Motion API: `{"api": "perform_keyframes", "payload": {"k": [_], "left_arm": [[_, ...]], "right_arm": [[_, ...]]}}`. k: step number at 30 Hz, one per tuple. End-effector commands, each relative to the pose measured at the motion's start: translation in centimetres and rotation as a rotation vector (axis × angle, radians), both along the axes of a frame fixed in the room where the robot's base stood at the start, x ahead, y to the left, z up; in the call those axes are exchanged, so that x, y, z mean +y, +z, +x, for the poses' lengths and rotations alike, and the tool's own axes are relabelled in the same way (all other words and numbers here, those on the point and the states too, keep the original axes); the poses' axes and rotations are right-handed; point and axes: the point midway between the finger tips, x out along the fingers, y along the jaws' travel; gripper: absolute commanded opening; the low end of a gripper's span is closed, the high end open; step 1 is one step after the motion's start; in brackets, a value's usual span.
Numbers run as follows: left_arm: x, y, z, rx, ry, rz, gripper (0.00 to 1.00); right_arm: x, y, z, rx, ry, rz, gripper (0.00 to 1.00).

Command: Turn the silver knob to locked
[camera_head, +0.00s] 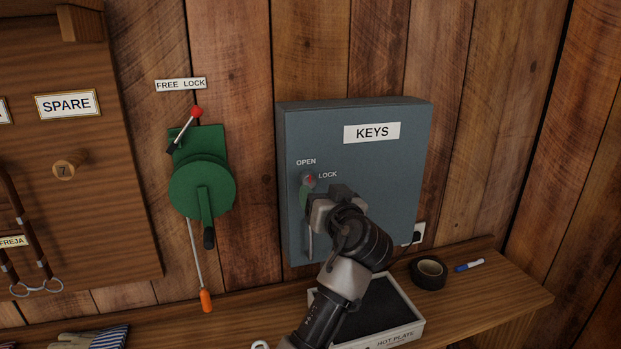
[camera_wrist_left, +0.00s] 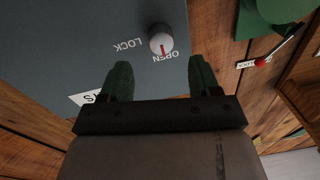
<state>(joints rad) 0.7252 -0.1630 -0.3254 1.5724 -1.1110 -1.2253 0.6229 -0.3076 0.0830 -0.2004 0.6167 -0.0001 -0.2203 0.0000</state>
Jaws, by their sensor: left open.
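The silver knob (camera_head: 308,180) is on the front of the grey KEYS cabinet (camera_head: 372,165), towards its left side. It also shows in the left wrist view (camera_wrist_left: 161,38), where its red mark points at the word OPEN. The word LOCK is to the side of the knob. My left gripper (camera_head: 305,193) is in front of the cabinet, close to the knob and partly covering its lower surroundings in the head view. In the left wrist view its two green fingers (camera_wrist_left: 160,77) are apart and empty, with the knob beyond the gap between their tips. My right gripper is not in view.
A green winch (camera_head: 203,185) with a red-tipped lever (camera_head: 196,112) is on the wall left of the cabinet. Below, a shelf holds a HOT PLATE tray (camera_head: 415,329), a black tape roll (camera_head: 428,272) and a blue marker (camera_head: 469,265). A wooden key board (camera_head: 110,230) is at far left.

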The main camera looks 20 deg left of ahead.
Motion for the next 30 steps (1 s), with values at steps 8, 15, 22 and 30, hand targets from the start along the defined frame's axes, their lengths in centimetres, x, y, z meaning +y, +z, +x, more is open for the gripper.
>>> {"api": "perform_keyframes", "payload": {"k": [8,15,22,30], "left_arm": [[2.9,0.2,3.7,0.001,0.002,0.002,0.62],[3.7,0.0,4.8,0.000,0.000,-0.001,0.62],[3.7,0.0,4.8,0.000,0.000,-0.001,0.61],[3.7,0.0,4.7,0.001,0.000,-0.001,0.20]], "right_arm": [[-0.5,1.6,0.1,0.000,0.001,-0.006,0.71],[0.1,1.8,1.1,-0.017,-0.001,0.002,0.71],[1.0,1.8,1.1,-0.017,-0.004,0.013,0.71],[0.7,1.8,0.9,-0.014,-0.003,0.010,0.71]]}}
